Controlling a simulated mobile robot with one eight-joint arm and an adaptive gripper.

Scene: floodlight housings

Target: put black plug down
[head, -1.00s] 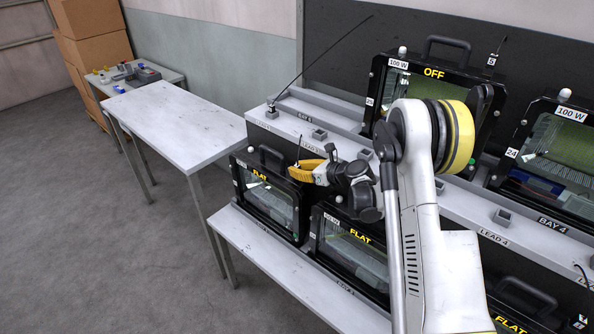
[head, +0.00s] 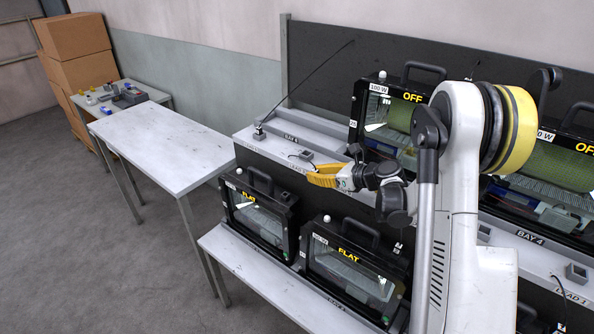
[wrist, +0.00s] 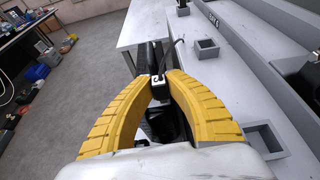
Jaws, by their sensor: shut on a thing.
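My gripper (wrist: 158,82) has two curved yellow fingers, closed together at their tips on the black plug (wrist: 159,80). Only a small part of the plug shows, with a pale marked face, and a thin black cable rises from it. The fingers hide the rest. In the head view my gripper (head: 312,178) is at the front edge of the upper grey ledge (head: 222,140), above the lower housings. The plug itself is too small to make out there.
Small grey square holders (wrist: 207,51) stand on the ledge to the right of my gripper. Lower housings marked FLAT (head: 262,215) with raised handles are below. A bare white table (head: 165,150) stands to the left. Upper housings (head: 385,110) are behind.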

